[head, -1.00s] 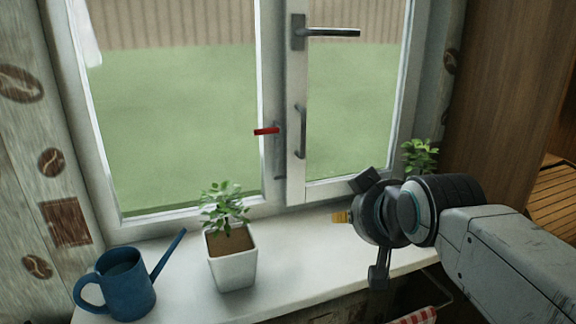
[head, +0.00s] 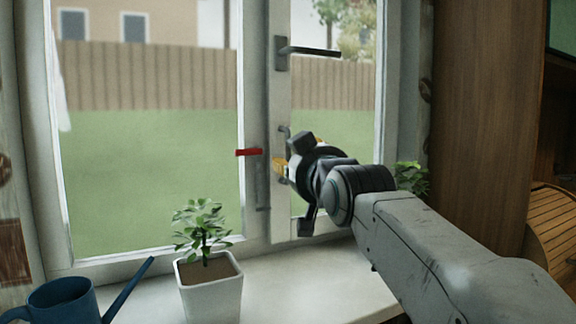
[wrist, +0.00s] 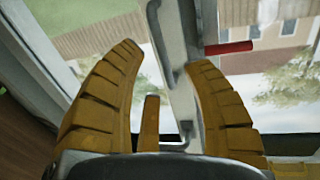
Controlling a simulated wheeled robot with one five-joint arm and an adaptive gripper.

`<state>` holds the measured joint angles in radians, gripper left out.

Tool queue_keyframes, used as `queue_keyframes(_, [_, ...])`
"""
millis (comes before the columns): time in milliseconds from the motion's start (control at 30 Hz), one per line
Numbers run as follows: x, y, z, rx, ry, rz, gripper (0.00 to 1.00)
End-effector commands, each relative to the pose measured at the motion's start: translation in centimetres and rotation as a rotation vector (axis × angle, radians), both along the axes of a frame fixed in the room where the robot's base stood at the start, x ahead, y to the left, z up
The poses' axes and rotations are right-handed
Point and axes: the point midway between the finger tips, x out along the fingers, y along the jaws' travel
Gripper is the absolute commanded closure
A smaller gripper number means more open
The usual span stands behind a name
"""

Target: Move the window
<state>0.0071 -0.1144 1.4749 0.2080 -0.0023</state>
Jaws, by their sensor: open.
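The window (head: 150,180) has two white-framed sashes and looks closed. The right sash carries a dark lever handle (head: 308,51) high up and a grey vertical pull handle (head: 285,130) lower down, mostly hidden behind my gripper. A red lever (head: 249,152) sits on the frame just left of it; it also shows in the wrist view (wrist: 228,48). My gripper (head: 280,168) is open in front of the pull handle. In the wrist view, its yellow fingers (wrist: 165,60) are apart, with grey handle metal between them. I cannot tell whether they touch it.
A potted plant (head: 209,285) in a white pot and a blue watering can (head: 65,302) stand on the white sill (head: 275,290). Another plant (head: 411,178) stands at the sill's right end. A wooden panel (head: 475,120) rises at the right.

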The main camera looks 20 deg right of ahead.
Motion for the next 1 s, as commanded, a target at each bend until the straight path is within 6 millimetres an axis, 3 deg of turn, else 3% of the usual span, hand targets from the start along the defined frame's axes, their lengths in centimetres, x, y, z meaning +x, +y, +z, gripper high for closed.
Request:
queue_keyframes(533, [5.0, 0.0, -0.1, 0.0, 0.003, 0.001, 0.55])
queue_keyframes(1000, [5.9, 0.0, -0.1, 0.0, 0.002, 0.001, 0.55])
